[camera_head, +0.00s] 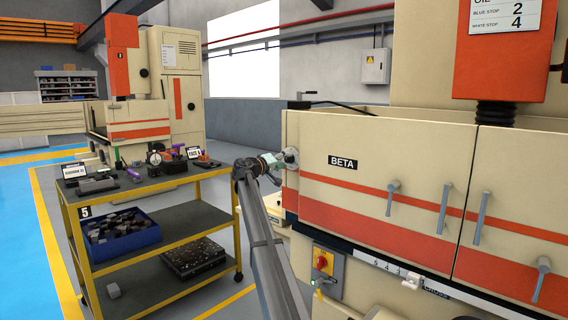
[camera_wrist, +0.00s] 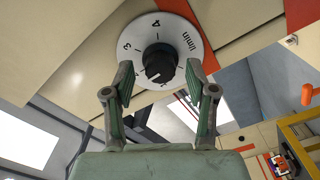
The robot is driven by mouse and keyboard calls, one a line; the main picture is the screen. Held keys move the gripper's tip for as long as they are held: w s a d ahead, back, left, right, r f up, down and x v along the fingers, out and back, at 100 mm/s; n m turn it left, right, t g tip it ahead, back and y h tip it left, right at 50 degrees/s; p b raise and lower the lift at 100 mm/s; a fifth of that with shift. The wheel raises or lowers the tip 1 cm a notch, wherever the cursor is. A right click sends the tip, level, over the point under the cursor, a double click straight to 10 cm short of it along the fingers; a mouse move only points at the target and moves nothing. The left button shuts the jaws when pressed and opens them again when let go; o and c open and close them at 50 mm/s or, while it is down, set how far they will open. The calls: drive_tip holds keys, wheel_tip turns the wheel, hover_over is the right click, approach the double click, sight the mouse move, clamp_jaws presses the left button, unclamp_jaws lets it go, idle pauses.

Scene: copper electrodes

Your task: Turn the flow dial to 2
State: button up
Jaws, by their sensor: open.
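The flow dial (camera_wrist: 184,35) is a round white plate with a black knob (camera_wrist: 159,63) at its centre. The numerals 3 and 4 are readable on its upper left; other marks are hard to read. A small pale mark shows on the knob's lower left, but I cannot tell its exact setting. In the head view the dial (camera_head: 291,158) is on the left end of the machine labelled BETA. My gripper (camera_wrist: 160,78) is open and empty, its fingers at either side of the knob in the wrist view. Contact with the knob is not visible. My gripper also shows in the head view (camera_head: 276,160).
The BETA machine (camera_head: 345,205) fills the right side, with handles on its front and a red switch (camera_head: 322,262) below. A yellow-framed cart (camera_head: 150,190) holds tools and a blue bin (camera_head: 122,236) to the left. Floor shows between cart and machine.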

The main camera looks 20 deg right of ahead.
drive_tip(key=shift+s+a, duration=0.1)
drive_tip(key=shift+v, duration=2.85)
drive_tip(key=shift+a, duration=0.1)
